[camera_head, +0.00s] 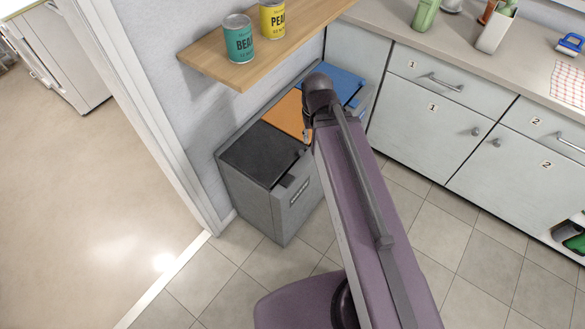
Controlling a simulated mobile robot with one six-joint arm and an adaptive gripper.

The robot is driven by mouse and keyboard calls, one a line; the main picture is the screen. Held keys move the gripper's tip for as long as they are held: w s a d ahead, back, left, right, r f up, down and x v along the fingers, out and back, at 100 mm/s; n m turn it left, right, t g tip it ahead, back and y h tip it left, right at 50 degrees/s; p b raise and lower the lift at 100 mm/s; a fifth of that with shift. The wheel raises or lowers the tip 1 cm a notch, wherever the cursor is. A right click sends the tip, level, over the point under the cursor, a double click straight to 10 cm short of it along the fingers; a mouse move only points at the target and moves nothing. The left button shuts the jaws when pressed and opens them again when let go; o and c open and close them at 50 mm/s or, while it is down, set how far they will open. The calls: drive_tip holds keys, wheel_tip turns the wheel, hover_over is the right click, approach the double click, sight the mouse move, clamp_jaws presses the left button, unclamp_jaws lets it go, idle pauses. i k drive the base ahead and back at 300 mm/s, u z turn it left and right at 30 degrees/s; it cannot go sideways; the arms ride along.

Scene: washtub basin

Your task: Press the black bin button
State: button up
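A grey bin unit (255,205) stands against the wall. It has a black lid (258,153), an orange lid (286,114) and a blue lid (343,83), and all three look closed. A small dark button-like piece (287,181) sits at the front edge of the black lid's section. My purple arm reaches over the bin from the lower right. My gripper (306,139) is near the front edge, by the border of the black and orange lids. It is small and partly hidden by my arm, so its fingers are unclear, and so is any contact with the bin.
A wooden shelf (205,57) with a teal can (238,40) and a yellow can (272,20) hangs above the bin. Grey cabinets (425,118) under a counter stand to the right. A doorway opens at left. The tiled floor in front is clear.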

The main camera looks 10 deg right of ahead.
sight(288, 179)
drive_tip(key=k, duration=1.25)
drive_tip(key=z, duration=0.05)
